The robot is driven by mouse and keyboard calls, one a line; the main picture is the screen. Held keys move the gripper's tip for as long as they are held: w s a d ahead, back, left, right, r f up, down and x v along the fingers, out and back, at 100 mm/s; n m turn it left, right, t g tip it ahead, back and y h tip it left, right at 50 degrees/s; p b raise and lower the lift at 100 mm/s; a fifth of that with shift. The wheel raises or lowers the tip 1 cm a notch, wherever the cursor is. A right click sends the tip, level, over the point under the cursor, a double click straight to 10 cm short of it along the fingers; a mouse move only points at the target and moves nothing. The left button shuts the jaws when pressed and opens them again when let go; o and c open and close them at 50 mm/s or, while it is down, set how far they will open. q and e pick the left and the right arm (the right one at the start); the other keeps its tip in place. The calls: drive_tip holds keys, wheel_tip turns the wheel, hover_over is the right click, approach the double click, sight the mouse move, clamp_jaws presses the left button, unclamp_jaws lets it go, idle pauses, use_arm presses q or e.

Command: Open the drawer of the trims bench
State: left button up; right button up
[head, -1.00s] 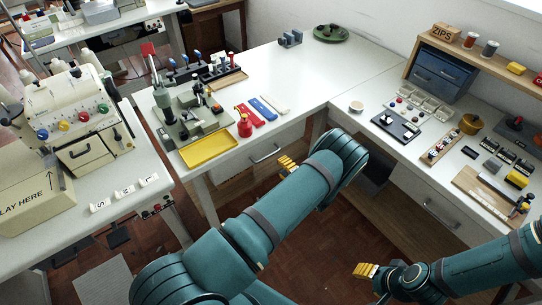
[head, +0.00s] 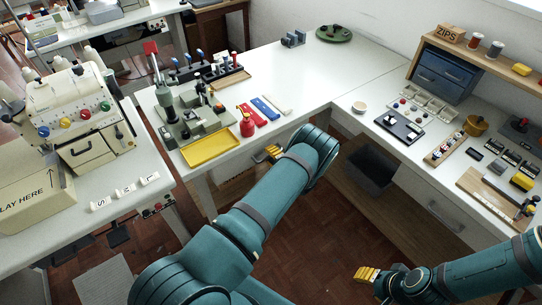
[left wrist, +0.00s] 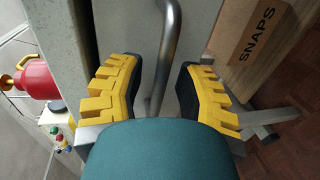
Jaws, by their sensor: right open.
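The centre bench has a pale drawer under its top, and its bar handle (left wrist: 168,45) shows in the left wrist view. My left gripper (head: 273,152) is at this drawer front in the head view, where it covers the handle. In the left wrist view my left gripper (left wrist: 160,75) is open, with yellow fingers on either side of the bar; I see a gap on each side. A second drawer (head: 432,205) with a bar handle (head: 445,216) is in the right bench. My right gripper (head: 366,273) is open and empty, low in front of the right bench.
A cardboard box marked SNAPS (left wrist: 255,40) stands beside the handle in the left wrist view. A yellow tray (head: 208,148) and a red container (head: 247,125) are on the centre bench. A dark bin (head: 372,168) is under the right bench. The floor (head: 315,240) between is clear.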

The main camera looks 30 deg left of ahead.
use_arm(q)
clamp_jaws()
drive_tip(key=f+v, duration=0.2)
drive_tip(key=v, duration=0.8)
drive_tip(key=f+b+v, duration=0.1)
drive_tip(key=f+v, duration=0.1)
drive_tip(key=v, duration=0.7)
drive_tip(key=shift+v, duration=0.8)
drive_tip(key=shift+f, duration=0.15)
drive_tip(key=shift+o, duration=1.6)
unclamp_jaws()
drive_tip(key=shift+d, duration=0.1)
